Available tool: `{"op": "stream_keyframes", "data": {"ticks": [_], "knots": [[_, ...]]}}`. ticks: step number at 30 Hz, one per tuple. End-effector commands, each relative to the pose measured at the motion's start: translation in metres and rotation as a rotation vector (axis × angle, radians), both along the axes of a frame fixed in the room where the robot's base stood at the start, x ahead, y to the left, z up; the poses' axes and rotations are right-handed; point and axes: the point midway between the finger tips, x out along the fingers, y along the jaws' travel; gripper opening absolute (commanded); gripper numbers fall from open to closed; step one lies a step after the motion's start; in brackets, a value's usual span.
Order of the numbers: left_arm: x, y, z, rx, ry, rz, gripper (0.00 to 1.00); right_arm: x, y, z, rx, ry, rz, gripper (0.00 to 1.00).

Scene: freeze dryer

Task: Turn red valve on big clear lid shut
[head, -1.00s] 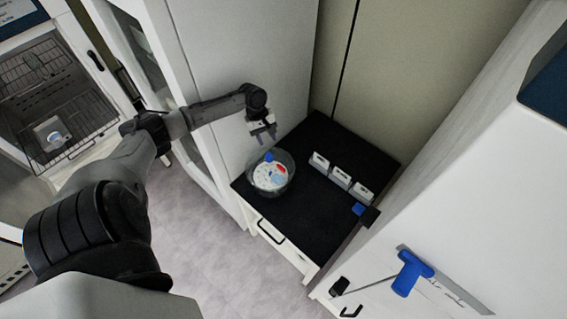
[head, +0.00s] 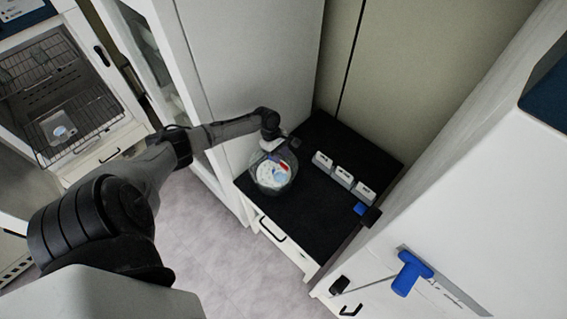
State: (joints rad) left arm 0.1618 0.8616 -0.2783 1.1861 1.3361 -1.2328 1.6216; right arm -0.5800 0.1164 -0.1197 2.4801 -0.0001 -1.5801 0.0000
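A round clear vessel with a big clear lid (head: 274,180) stands on the black top of a low cabinet. White contents with red and blue spots show in it. A small red part (head: 284,168) shows near the lid's far edge; whether it is the valve I cannot tell for sure. My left gripper (head: 277,152) points down over the vessel's far rim and partly hides it. Its fingers are too small and covered to tell whether they are open or touching anything. My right gripper is not in view.
Several white labelled boxes (head: 343,177) stand in a row right of the vessel, with a blue-and-black object (head: 363,210) at the cabinet's edge. A white machine with a blue T-handle (head: 410,273) is at right. The black cabinet top (head: 300,225) is clear in front.

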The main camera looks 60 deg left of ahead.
Motion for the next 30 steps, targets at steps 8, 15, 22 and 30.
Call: {"op": "stream_keyframes", "data": {"ticks": [8,15,22,30], "knots": [[0.005,-0.013,-0.033,-0.001,0.000,0.001,0.38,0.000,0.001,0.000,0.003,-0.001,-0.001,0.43],[0.006,-0.017,-0.043,0.001,0.000,-0.001,0.38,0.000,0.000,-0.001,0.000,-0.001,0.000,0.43],[0.006,-0.017,-0.044,0.001,0.000,-0.001,0.38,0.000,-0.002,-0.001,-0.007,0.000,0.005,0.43],[0.006,-0.017,-0.044,0.001,0.000,-0.001,0.19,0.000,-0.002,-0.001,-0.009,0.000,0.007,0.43]]}}
